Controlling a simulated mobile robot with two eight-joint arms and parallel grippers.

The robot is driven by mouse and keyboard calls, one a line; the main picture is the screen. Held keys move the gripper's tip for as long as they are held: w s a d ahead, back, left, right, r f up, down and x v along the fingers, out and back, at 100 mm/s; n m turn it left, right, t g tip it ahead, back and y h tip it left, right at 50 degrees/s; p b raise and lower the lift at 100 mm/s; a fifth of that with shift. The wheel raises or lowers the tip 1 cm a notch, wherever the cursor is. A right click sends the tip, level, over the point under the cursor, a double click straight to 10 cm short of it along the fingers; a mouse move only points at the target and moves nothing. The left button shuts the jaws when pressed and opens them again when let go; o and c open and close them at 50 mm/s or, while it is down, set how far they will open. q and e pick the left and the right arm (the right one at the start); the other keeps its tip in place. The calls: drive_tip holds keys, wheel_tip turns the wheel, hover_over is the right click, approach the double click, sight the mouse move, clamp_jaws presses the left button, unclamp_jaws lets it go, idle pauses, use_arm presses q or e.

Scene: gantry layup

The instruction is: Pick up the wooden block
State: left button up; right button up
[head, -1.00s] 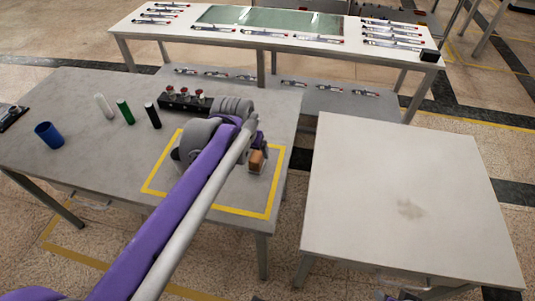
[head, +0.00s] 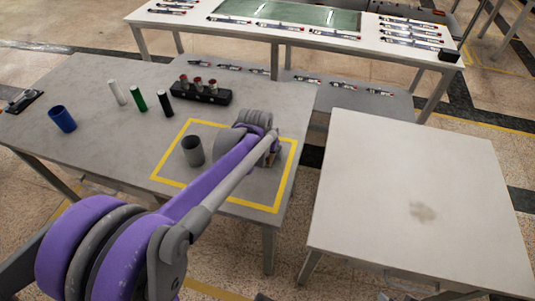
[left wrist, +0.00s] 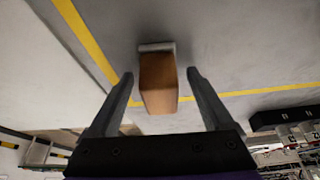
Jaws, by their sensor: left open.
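The wooden block (left wrist: 158,84) is an orange-brown box in the left wrist view, with a pale grey piece (left wrist: 156,46) at its far end. My left gripper (left wrist: 160,74) is open, with one finger on each side of the block and a visible gap at both sides. In the head view the block is almost wholly hidden behind my left arm, near the right side of the yellow taped square (head: 233,206) on the grey table (head: 90,135). My right gripper is not in view.
A dark grey cup (head: 193,151) stands inside the taped square, left of my arm. A black holder (head: 201,95), green cylinder (head: 138,100), white cylinder (head: 117,93), black cylinder (head: 164,103) and blue cup (head: 62,119) stand farther left. A bare pale table (head: 410,170) is at right.

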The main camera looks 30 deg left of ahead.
use_arm(q)
clamp_jaws()
idle(0.3)
drive_tip(key=shift+r, duration=0.2)
wheel_tip(320, 180, up, 10)
drive_tip(key=shift+f+p, duration=0.1)
drive_tip(key=shift+p, duration=0.65)
drive_tip(key=c, duration=0.8)
unclamp_jaws()
drive_tip(key=c, duration=0.5)
drive_tip(key=shift+s+f, duration=0.1)
